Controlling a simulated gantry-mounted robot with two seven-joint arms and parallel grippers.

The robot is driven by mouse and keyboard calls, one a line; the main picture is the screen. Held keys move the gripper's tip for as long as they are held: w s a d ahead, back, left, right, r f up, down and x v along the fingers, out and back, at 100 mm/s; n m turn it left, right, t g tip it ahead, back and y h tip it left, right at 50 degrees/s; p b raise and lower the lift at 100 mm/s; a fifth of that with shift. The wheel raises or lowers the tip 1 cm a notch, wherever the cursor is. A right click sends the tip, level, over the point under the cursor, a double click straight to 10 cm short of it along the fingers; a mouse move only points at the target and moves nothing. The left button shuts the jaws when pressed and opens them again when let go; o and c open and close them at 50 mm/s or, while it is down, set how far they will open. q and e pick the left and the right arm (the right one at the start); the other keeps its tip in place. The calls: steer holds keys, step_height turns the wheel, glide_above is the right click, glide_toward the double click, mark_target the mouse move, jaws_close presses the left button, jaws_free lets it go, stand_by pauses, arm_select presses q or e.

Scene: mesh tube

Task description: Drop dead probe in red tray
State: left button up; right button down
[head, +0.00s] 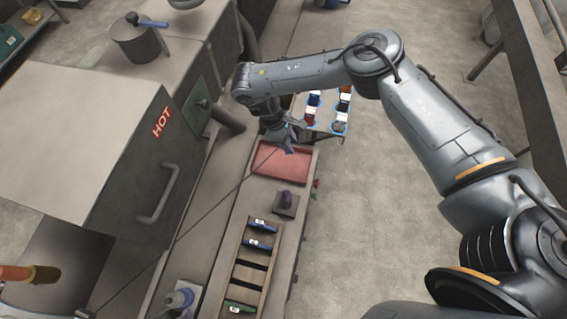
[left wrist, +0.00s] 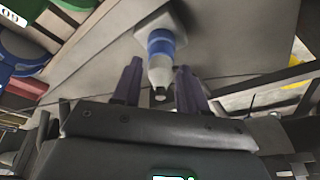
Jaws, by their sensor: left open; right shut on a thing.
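The red tray (head: 284,163) lies on the bench top at its far end. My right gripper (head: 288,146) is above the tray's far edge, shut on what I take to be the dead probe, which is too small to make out. A thin dark line, cable or rod, runs from near this gripper to the lower left; I cannot tell whether it is part of the probe. My left gripper (left wrist: 160,92) is open, its fingers on either side of a blue-and-white cylindrical thing (left wrist: 161,55), which also shows in the head view (head: 180,298).
A rack (head: 240,275) with blue and green labelled pieces sits on the bench near the front. The furnace marked HOT (head: 110,150) is at left. A table with several cups (head: 325,112) is beyond.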

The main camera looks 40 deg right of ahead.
steer(key=shift+f+b, duration=1.95)
steer(key=shift+b, duration=0.2)
steer(key=c, duration=0.8)
jaws_free()
steer(key=shift+o, duration=0.2)
steer(key=shift+r, duration=0.1)
steer(key=p+v, duration=0.2)
steer(key=v, duration=0.8)
steer(key=shift+r, duration=0.35)
